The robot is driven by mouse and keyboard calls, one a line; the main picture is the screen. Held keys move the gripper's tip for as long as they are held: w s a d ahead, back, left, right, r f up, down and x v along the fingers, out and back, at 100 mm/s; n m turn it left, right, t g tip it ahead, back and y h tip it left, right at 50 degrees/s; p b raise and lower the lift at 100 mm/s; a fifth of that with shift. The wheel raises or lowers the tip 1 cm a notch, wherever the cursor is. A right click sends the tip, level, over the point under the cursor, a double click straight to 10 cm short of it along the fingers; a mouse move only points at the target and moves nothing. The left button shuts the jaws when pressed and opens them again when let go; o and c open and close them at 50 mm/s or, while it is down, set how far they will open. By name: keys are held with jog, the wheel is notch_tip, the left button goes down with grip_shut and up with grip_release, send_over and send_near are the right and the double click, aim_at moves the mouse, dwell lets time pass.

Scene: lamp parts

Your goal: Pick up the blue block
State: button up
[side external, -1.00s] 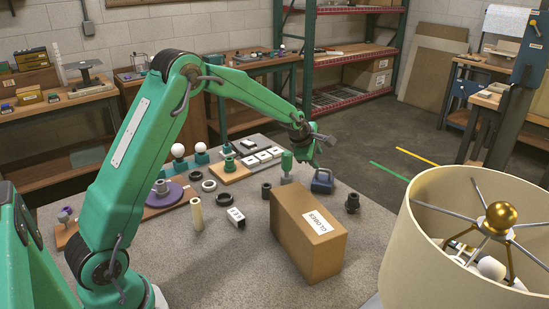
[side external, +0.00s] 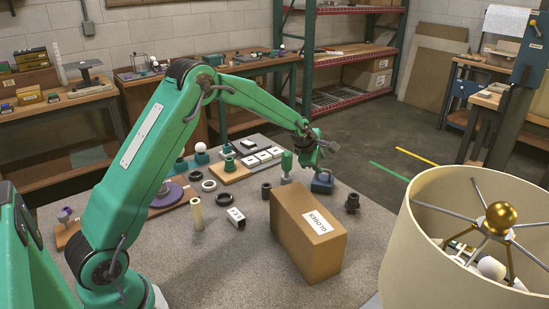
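The blue block (side external: 322,184) stands on the grey worktable, to the right of a green-topped part and behind the cardboard box. It looks dark blue and upright, and its top is partly hidden. My gripper (side external: 320,161) is at the end of the green arm, just above the block in the picture. The fingers are small and overlap the block's top edge, so I cannot tell whether they touch it or how far apart they are.
A green-topped part (side external: 287,166) stands close to the left of the block. A large lampshade (side external: 440,250) fills the right foreground. Bare table lies at front left.

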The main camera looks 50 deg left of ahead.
aim_at(322, 181)
jog(key=shift+x, duration=2.25)
jog(key=shift+s, duration=0.1)
jog(key=shift+c, duration=0.3)
grip_shut()
jog(key=shift+r, duration=0.25)
